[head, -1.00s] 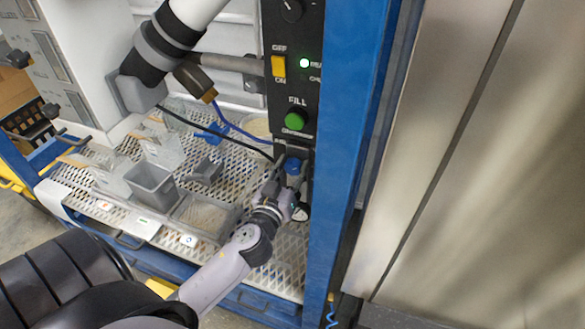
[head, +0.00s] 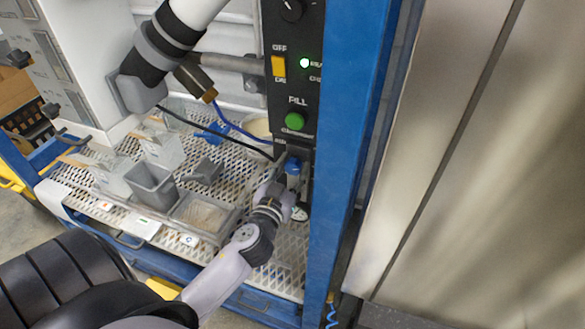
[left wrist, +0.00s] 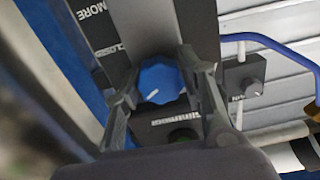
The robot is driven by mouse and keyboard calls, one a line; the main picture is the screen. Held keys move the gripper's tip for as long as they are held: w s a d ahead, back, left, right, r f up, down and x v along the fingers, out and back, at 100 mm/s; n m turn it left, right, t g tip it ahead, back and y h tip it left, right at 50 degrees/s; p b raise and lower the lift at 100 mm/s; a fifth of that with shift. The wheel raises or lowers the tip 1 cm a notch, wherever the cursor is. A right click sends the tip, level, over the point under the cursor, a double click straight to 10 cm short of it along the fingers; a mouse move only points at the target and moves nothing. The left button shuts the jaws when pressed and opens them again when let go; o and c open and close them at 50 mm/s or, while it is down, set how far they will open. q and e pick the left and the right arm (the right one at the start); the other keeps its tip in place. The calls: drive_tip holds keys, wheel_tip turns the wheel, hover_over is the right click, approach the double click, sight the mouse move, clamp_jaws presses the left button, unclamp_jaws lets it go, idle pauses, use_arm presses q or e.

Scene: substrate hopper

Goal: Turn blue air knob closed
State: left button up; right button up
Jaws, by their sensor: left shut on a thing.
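The blue air knob (head: 292,166) is on the black panel, below the green FILL button, beside the blue post. In the left wrist view the blue knob (left wrist: 160,84) shows a white pointer line, tilted toward the lower left. My left gripper (head: 283,170) comes up from below and is at the knob. In the left wrist view its two fingers (left wrist: 158,82) stand on either side of the knob, shut on it. Part of the knob's sides is hidden by the fingers. My right gripper does not show.
The green FILL button (head: 294,121) and the yellow OFF/ON switch (head: 279,66) are above the knob. The blue post (head: 350,150) stands close on the right. Grey bins (head: 151,186) and clear containers stand on the perforated shelf to the left. A blue hose hangs behind.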

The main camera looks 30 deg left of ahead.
use_arm(q)
drive_tip(key=m, duration=0.3)
drive_tip(key=shift+r+m, duration=0.1)
drive_tip(key=shift+m, duration=0.2)
drive_tip(key=m+p, duration=0.1)
drive_tip(key=m, duration=0.2)
drive_tip(key=shift+m, duration=0.4)
drive_tip(key=m+p, duration=0.1)
drive_tip(key=m, duration=0.4)
drive_tip(key=shift+m, duration=1.2)
drive_tip(key=o, duration=1.2)
